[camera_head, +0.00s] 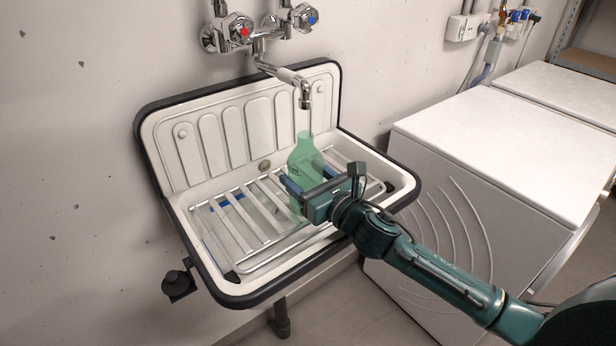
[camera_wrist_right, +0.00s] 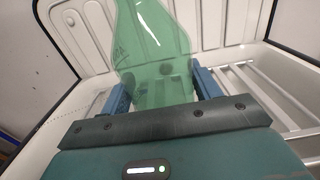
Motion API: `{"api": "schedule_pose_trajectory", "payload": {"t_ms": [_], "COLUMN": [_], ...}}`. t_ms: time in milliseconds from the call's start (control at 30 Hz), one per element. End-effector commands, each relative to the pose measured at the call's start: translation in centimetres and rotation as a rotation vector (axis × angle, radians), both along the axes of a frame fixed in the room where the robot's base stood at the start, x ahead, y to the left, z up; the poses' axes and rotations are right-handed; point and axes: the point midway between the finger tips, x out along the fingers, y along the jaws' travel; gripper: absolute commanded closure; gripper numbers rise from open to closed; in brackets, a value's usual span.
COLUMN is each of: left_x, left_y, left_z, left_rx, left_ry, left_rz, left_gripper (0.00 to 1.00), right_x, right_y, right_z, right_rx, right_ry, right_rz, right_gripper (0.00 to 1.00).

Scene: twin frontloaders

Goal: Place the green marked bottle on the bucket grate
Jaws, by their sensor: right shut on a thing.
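The green bottle (camera_head: 305,158) is see-through and stands roughly upright over the bucket grate (camera_head: 262,236), a set of pale bars across the white sink. My right gripper (camera_head: 299,187) is shut on the bottle, its blue fingers on either side of the lower body. The bottle also shows in the right wrist view (camera_wrist_right: 155,45), between the two fingers (camera_wrist_right: 160,88). Whether its base touches the bars cannot be told, as the gripper partly hides it. My left gripper is not in view.
The white sink (camera_head: 166,150) has a dark rim and hangs on the wall. A metal tap spout (camera_head: 305,95) reaches out just above the bottle. White machines (camera_head: 500,135) stand to the right. The left part of the grate is bare.

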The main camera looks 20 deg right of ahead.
Motion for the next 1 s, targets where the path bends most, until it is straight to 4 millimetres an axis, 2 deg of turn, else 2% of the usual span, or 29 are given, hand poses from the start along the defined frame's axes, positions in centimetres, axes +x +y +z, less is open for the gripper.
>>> {"api": "schedule_pose_trajectory", "payload": {"t_ms": [100, 133, 400, 733, 867, 1000], "left_x": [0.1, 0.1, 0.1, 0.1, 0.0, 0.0], "left_y": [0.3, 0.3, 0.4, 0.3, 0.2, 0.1], "left_z": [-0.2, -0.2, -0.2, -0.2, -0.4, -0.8], "left_rx": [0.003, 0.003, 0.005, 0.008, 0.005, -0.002], "left_ry": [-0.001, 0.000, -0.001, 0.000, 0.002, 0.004], "left_rz": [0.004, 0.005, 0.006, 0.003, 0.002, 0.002], "left_gripper": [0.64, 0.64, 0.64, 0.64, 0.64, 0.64], "right_x": [0.0, 0.0, 0.0, -0.4, -2.3, -5.3], "right_y": [0.0, 0.0, 0.0, -0.2, -0.9, -1.9], "right_z": [-0.3, -0.3, -0.2, -0.1, -0.2, -0.3], "right_rx": [-0.001, -0.001, -0.001, -0.002, -0.004, -0.003], "right_ry": [0.000, 0.000, 0.000, 0.002, 0.002, 0.003], "right_rz": [0.000, 0.000, 0.000, 0.000, 0.001, 0.001], "right_gripper": [0.79, 0.37, 0.16, 0.16, 0.16, 0.16]}}
